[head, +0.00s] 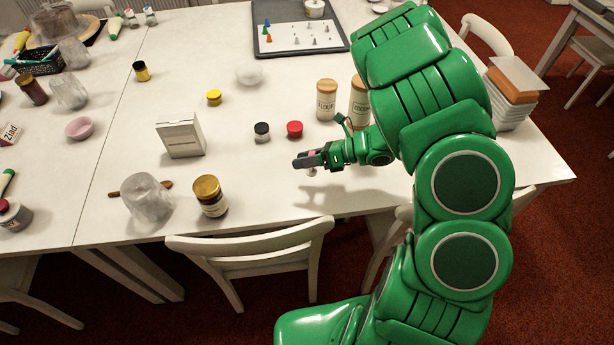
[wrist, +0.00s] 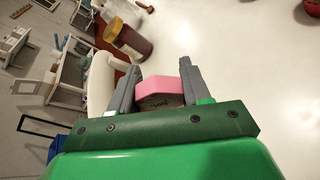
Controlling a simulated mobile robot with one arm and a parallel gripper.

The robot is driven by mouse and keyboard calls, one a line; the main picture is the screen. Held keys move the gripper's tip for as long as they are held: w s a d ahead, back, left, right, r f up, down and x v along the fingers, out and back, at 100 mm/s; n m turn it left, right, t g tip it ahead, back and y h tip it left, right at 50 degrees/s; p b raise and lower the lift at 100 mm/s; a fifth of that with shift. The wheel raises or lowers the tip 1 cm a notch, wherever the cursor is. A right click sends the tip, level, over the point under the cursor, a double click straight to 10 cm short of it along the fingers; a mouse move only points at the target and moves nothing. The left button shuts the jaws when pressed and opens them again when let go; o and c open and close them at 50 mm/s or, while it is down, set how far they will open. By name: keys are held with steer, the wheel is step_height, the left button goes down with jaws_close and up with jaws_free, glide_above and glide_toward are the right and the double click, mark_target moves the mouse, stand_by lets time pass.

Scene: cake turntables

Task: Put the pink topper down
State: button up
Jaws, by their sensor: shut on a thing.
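My gripper (head: 308,161) is over the white table, toward its front edge, and is shut on the pink topper (head: 312,153). In the wrist view the topper (wrist: 165,86) sits between the two grey fingers of my gripper (wrist: 159,70), with its pink top and a darker face showing. In the head view the fingers hide most of the topper. A small pale part shows just under the fingers, close to the tabletop. I cannot tell whether it touches the table.
A red-lidded jar (head: 295,130) and a black-lidded jar (head: 262,132) stand behind my gripper. A gold-lidded jar (head: 210,197) and a white box (head: 181,137) stand to the left. Canisters (head: 326,100) stand behind. A chair (head: 252,245) is at the front edge.

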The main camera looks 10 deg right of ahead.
mark_target(314, 173)
steer(key=shift+f, duration=3.25)
steer(key=shift+f, duration=0.15)
steer(key=o, duration=1)
steer(key=shift+v, duration=6)
steer(key=shift+a, duration=0.1)
